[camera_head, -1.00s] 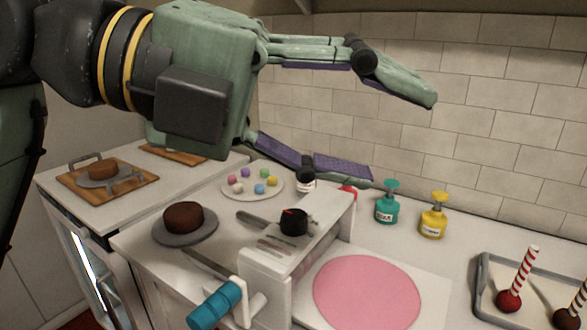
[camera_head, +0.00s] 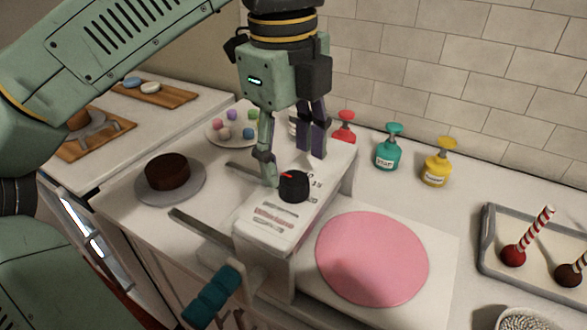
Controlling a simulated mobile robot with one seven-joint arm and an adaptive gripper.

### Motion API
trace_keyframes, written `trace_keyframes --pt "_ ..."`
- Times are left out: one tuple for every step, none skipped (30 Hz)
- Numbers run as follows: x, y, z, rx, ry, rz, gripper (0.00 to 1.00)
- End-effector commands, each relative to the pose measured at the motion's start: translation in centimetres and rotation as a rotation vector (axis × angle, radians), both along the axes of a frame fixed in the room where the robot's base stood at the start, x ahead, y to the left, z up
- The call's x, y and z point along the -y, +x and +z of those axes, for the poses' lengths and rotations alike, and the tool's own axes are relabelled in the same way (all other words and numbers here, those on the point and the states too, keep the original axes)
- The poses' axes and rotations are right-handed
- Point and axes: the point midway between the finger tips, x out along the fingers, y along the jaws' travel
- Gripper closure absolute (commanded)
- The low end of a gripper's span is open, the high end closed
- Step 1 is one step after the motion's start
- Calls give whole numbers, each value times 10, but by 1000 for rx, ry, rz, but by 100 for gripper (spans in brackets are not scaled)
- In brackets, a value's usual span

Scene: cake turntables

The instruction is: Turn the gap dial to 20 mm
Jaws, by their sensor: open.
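The gap dial (camera_head: 294,187) is a black round knob with a red pointer mark, on top of the white sheeter machine (camera_head: 283,230). The red mark points toward the upper left of the picture. Small printed numbers stand beside the dial, partly hidden by my gripper and too small to read with certainty. My gripper (camera_head: 290,170) points down, open and empty. One finger is at the dial's left and the other behind it at the upper right. I cannot tell whether either finger touches the dial.
A teal crank handle (camera_head: 211,296) sticks out at the machine's front left. A pink sheet (camera_head: 372,258) lies to its right. A chocolate cake (camera_head: 167,172) stands on a turntable (camera_head: 185,195) at left. Red (camera_head: 344,127), teal (camera_head: 389,150) and yellow (camera_head: 438,163) pump bottles stand behind.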

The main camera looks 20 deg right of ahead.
Motion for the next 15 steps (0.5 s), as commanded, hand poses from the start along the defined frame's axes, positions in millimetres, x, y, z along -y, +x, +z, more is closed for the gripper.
trace_keyframes --pt "0 0 -7 -2 -2 -3 45" --pt "1 0 -12 -2 -2 -3 45" --pt "1 0 -18 -2 -1 -3 45" --pt "1 1 -22 -2 -1 -2 45" --pt "2 1 -25 -2 -1 -2 45" --pt "2 1 -30 -1 -2 -1 45" --pt "2 1 -32 -1 -3 -1 45" --pt "2 1 -34 0 -2 -1 45" --pt "3 1 -36 1 -3 -1 45" --pt "3 1 -38 1 -3 -1 45" --pt "3 1 -39 1 -3 -1 45" --pt "3 1 -40 1 -3 -1 45" --pt "3 1 -40 1 -3 -1 45" --pt "3 1 -40 1 -3 -1 45" --pt "3 1 -40 1 -3 -1 45"
